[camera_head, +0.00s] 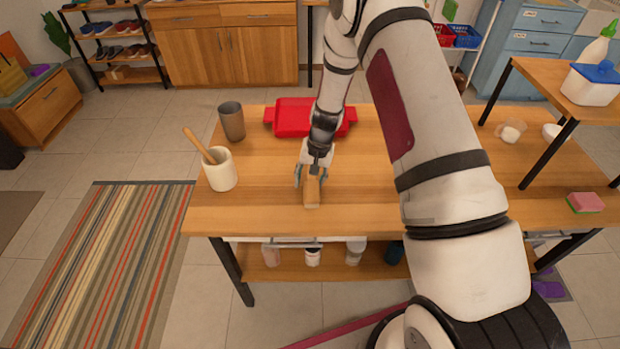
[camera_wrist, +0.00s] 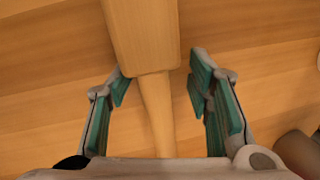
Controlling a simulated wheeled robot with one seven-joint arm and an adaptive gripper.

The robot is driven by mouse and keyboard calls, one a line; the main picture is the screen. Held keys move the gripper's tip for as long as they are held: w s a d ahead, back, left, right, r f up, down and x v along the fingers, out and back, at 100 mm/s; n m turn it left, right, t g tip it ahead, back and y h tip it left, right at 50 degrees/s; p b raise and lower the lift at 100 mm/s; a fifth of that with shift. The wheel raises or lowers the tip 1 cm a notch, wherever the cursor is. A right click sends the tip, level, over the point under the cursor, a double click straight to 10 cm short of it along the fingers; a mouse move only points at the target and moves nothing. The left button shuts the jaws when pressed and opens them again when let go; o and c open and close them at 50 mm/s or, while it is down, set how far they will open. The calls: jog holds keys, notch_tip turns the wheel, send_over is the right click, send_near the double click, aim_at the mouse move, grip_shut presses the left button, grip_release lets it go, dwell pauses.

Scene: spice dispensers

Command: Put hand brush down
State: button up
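The hand brush (camera_head: 311,193) is light wood. In the head view it is at the middle of the wooden table (camera_head: 365,205), near the front edge, and looks to be lying on the top. My gripper (camera_head: 311,176) is over it, pointing down. In the wrist view the brush's wide block (camera_wrist: 145,35) is ahead of the fingers and its narrow handle (camera_wrist: 156,105) runs back between them. My gripper, also in the wrist view (camera_wrist: 160,80), has its teal-padded fingers spread, with gaps on both sides of the handle. The bristles are hidden.
A white crock (camera_head: 220,172) with a wooden pestle-like stick and a grey cup (camera_head: 232,121) stand to the left. A red tray (camera_head: 292,117) lies behind. A pink-green sponge (camera_head: 585,202) is at the far right. The table is clear around the brush.

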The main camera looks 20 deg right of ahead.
jog(key=s+r+n+t, duration=0.1)
jog(key=s+r, duration=0.3)
jog(key=r, duration=0.7)
jog(key=s+r+n, duration=0.1)
jog(key=s+r, duration=0.2)
jog(key=r, duration=0.7)
jog(key=s+r+t, duration=0.1)
jog(key=s+r, duration=0.3)
jog(key=r, duration=0.7)
jog(key=s+r+n+t+h, duration=0.1)
jog(key=s+r, duration=0.3)
jog(key=s, duration=0.6)
jog(key=s+r+n+t, duration=0.1)
jog(key=s+r, duration=0.3)
jog(key=s, duration=0.6)
jog(key=shift+s+a+n+h+b, duration=0.3)
jog(key=shift+a+n+h, duration=0.15)
jog(key=shift+n, duration=0.15)
jog(key=shift+w, duration=0.1)
jog(key=shift+c, duration=0.3)
